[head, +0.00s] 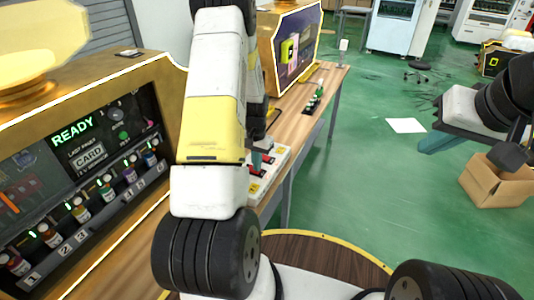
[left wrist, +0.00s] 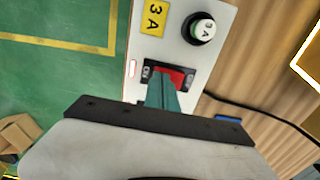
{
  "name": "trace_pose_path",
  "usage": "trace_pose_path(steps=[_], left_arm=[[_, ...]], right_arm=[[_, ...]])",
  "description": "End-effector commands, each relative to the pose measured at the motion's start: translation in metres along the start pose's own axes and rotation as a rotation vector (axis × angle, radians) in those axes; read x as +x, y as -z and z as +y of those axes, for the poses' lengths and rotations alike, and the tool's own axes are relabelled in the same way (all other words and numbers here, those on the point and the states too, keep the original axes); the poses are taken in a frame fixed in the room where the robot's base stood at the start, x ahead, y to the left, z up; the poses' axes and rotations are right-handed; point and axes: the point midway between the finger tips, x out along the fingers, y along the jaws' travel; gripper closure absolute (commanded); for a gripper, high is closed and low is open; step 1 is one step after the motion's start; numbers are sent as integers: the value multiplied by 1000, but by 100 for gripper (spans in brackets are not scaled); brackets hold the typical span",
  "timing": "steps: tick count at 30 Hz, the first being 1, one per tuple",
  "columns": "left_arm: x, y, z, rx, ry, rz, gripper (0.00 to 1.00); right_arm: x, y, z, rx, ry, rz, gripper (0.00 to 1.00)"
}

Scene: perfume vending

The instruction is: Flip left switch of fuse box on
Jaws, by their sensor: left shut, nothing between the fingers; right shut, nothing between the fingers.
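The fuse box (head: 271,183) is a white panel with red switches and a yellow label on the wooden table, partly hidden by my left arm. In the left wrist view the fuse box (left wrist: 201,55) shows a yellow "3A" label, a round black-and-white fuse holder (left wrist: 202,29) and a red rocker switch (left wrist: 172,76) in a black frame. My left gripper (left wrist: 163,87) is shut and empty, its teal fingertips at the red switch and covering part of it. I cannot tell whether they touch. My right gripper (head: 433,146) is shut and empty, out over the floor.
A perfume vending machine (head: 68,112) with a "READY" display stands at the left. A second machine (head: 272,44) stands farther back on the table. A black cable (left wrist: 262,109) lies by the fuse box. An open cardboard box (head: 497,188) is on the green floor at right.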

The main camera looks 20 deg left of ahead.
Motion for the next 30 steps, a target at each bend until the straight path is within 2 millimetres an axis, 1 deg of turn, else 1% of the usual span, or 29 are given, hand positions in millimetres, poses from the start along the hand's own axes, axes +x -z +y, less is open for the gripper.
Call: trace_pose_path(steps=[21, 25, 30], left_arm=[[-58, 0, 0, 0, 0, 1, 100], [-66, 0, 0, 0, 0, 1, 100], [-68, 0, 0, 1, 0, -1, 100]], right_arm=[[0, 0, 0, 0, 0, 0, 100], [0, 0, 0, 0, 0, 0, 100], [0, 0, 0, 0, 0, 0, 100]])
